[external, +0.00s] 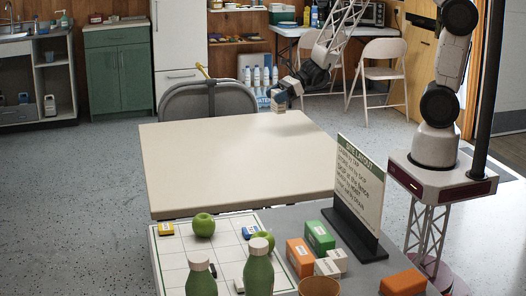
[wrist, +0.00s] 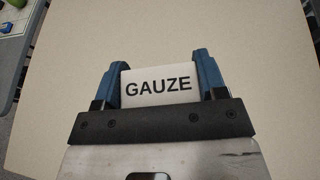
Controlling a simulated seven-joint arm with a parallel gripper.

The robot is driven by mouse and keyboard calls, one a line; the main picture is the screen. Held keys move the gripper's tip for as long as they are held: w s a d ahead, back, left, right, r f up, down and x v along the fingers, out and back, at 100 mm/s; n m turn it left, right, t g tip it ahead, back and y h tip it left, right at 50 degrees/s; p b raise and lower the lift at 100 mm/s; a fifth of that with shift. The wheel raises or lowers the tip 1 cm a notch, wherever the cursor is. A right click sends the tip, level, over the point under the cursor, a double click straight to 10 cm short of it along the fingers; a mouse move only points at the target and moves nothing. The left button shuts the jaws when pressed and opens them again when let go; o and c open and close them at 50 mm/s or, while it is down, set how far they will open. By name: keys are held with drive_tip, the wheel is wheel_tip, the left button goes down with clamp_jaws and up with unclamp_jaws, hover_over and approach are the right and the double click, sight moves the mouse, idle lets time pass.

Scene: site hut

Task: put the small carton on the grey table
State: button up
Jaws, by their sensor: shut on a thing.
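A small white carton (wrist: 157,87) marked GAUZE is held between the blue fingers of my gripper (wrist: 160,70) in the wrist view. The grey table (external: 292,221) is in the foreground, in front of the beige table.
The beige table (external: 230,160) is otherwise bare. The grey table holds a gridded white tray (external: 173,262) with green apples (external: 203,224), green bottles (external: 258,272), a brown pot (external: 319,287), an orange box (external: 403,283) and an upright sign (external: 360,185). A chair (external: 208,100) stands behind the beige table.

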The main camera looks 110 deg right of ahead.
drive_tip(key=shift+w+a, duration=0.1)
drive_tip(key=w+a+n+y, duration=0.35)
drive_tip(key=w+a, duration=0.55)
drive_tip(key=a, duration=0.4)
drive_tip(key=n+g+y, duration=0.7)
drive_tip(key=n+g, duration=0.1)
hover_over(287, 220)
drive_tip(key=shift+r, duration=0.15)
wheel_tip(287, 220, down, 6)
idle(0.3)
drive_tip(key=shift+f, duration=2)
